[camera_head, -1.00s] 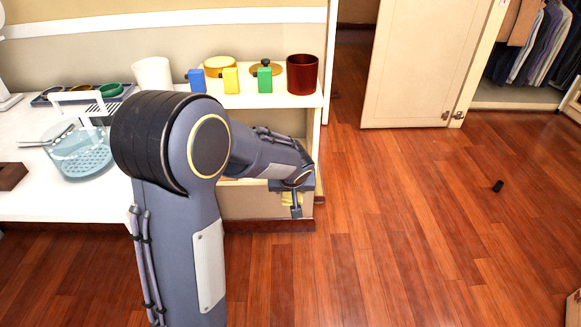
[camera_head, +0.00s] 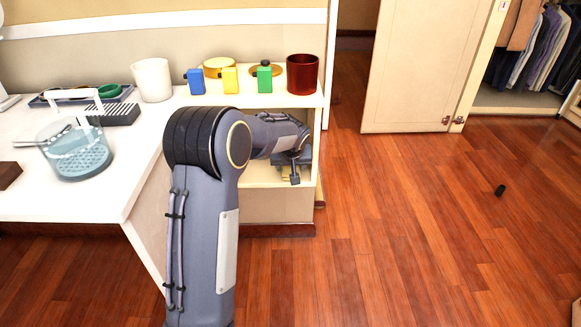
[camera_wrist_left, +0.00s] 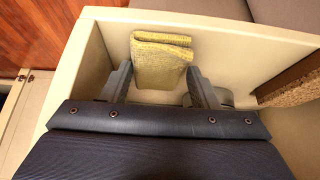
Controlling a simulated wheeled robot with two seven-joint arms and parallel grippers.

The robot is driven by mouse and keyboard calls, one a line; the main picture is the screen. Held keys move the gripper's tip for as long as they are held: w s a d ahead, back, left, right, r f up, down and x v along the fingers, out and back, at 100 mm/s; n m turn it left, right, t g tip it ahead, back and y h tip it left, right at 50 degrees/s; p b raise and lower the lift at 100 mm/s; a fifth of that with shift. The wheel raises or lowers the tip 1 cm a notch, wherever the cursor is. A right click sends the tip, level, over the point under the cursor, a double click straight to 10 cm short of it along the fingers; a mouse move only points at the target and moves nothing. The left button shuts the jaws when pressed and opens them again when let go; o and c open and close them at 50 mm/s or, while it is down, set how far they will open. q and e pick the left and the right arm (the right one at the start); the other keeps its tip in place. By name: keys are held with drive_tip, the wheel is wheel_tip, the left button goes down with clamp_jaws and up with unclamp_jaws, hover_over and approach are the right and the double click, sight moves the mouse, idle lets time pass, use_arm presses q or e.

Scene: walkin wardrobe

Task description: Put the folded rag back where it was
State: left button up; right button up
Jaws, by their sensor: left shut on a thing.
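The folded rag (camera_wrist_left: 161,62) is yellow-green and sits between the two fingers of my left gripper (camera_wrist_left: 158,78) in the left wrist view. My left gripper is shut on it. In the head view my left gripper (camera_head: 293,176) is at the open lower compartment (camera_head: 259,174) under the shelf top, and I cannot make out the rag there. In the wrist view the rag is over the pale compartment floor or wall; I cannot tell whether it touches. My right gripper is not in view.
A grey round object (camera_wrist_left: 222,97) is partly hidden behind one finger. A brown cork-like piece (camera_wrist_left: 291,80) lies at the compartment's right. Above, the shelf top holds a dark red cup (camera_head: 302,74) and coloured bottles, including a green one (camera_head: 264,79). The floor to the right is mostly clear.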

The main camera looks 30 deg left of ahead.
use_arm(q)
drive_tip(key=o, duration=0.9)
drive_tip(key=p+v, duration=0.3)
drive_tip(key=v, duration=0.8)
drive_tip(key=s+d+m+h, duration=0.1)
drive_tip(key=s+d, duration=0.3)
drive_tip(key=s, duration=0.7)
drive_tip(key=s+d+m+h, duration=0.2)
drive_tip(key=s+d, duration=0.3)
drive_tip(key=s, duration=0.6)
drive_tip(key=s+d+r+m+h, duration=0.1)
drive_tip(key=s+d+h, duration=0.2)
drive_tip(key=s, duration=0.8)
drive_tip(key=shift+d+m+h, duration=0.4)
drive_tip(key=shift+d, duration=0.55)
drive_tip(key=shift+r+p, duration=0.15)
drive_tip(key=shift+p, duration=0.15)
